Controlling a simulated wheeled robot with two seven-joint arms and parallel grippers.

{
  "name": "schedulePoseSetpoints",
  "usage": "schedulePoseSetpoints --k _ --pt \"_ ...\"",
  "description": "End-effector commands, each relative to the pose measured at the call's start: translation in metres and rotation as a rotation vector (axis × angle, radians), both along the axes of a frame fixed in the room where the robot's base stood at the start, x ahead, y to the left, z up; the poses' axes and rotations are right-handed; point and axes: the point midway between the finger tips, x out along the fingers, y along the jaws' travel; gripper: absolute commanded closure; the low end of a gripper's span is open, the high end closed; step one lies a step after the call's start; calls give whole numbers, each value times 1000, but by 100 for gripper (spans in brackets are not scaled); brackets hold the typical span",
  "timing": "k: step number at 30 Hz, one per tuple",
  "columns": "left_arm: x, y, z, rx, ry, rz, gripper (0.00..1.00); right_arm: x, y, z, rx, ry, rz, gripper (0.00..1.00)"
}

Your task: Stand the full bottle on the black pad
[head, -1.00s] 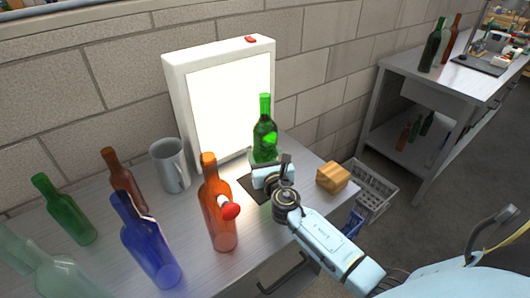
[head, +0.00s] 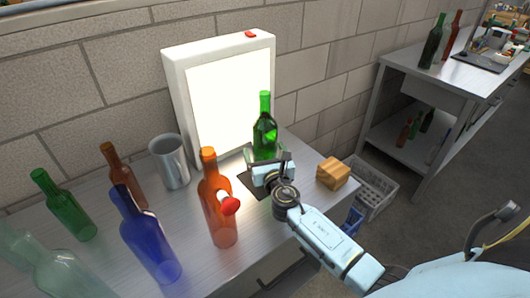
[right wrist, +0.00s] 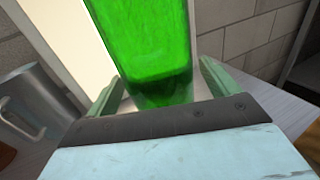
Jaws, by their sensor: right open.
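A green bottle (head: 265,137) stands upright in front of the lit white panel, behind my right gripper (head: 272,165). The gripper is open, with its fingers on either side of the bottle's lower part. In the right wrist view the green bottle (right wrist: 150,50) fills the space between the two fingers, with small gaps beside it. The black pad (head: 254,187) shows on the table in front of and left of the gripper. The gripper hides the bottle's foot in part, so I cannot tell how much of it rests on the pad. My left gripper is not in view.
An orange bottle (head: 219,220) with a red-and-white piece before it, a blue bottle (head: 150,242) and a metal mug (head: 170,163) stand left. The light panel (head: 228,105) is close behind. A wooden block (head: 333,173) sits at the table's right edge.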

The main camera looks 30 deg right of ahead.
Motion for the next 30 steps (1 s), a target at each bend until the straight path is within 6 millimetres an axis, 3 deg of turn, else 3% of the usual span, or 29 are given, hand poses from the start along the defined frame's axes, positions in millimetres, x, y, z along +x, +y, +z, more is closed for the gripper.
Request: schedulePoseSetpoints --k 5,18,24,30 --pt "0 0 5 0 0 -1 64 -16 5 1 1 2 1 13" --pt "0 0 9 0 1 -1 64 -98 32 2 1 1 2 13" --pt "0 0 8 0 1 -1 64 -113 36 2 1 -1 0 13" --pt "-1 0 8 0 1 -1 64 -114 37 3 1 -1 0 13"
